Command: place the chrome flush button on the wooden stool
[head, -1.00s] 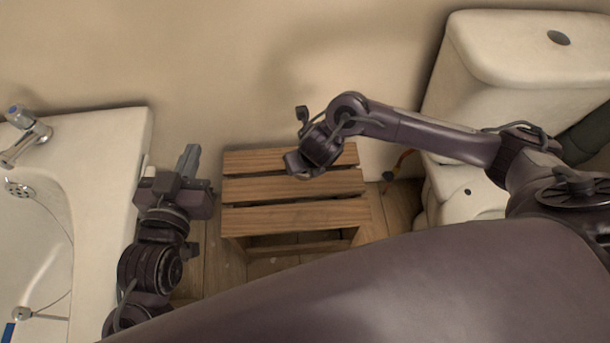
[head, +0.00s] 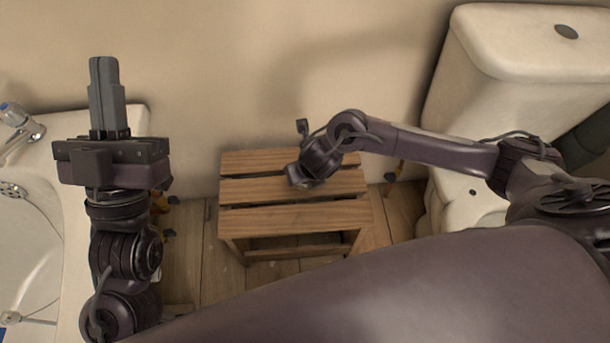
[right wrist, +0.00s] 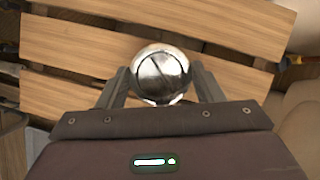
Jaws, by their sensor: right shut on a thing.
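The chrome flush button (right wrist: 160,75) is round and shiny, with a line across its face. In the right wrist view it sits between the two fingers of my right gripper (right wrist: 161,86), which is shut on it. The wooden stool (head: 295,216) has a slatted top, and its slats (right wrist: 80,45) show behind the button.
A beige wall is behind the stool. Wooden floor shows around the stool.

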